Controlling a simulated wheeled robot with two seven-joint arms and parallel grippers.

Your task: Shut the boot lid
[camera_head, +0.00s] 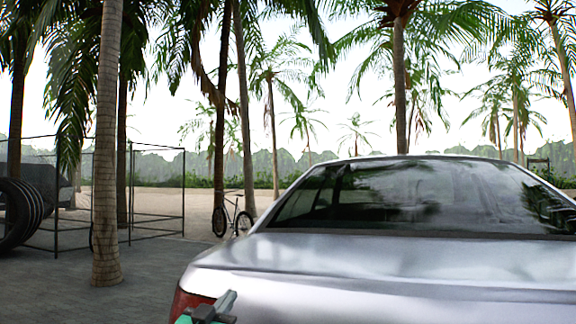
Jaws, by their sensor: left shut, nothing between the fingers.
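A silver car stands at the right with its rear towards me. Its boot lid (400,265) lies low and level behind the rear window, and I see no raised edge or gap along it. The lid's rear edge and the lower back of the car are cut off by the bottom of the view. My left gripper (229,299) is shut and empty at the bottom edge, in front of the car's left rear corner near the red tail light (188,301). I cannot tell whether it touches the car. My right gripper is not in view.
A palm trunk (107,150) rises from the paving left of the car. Black tyres (22,213) and a wire-frame enclosure (156,190) stand further left. A bicycle (232,217) is behind. The paving (110,300) between the trunk and the car is clear.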

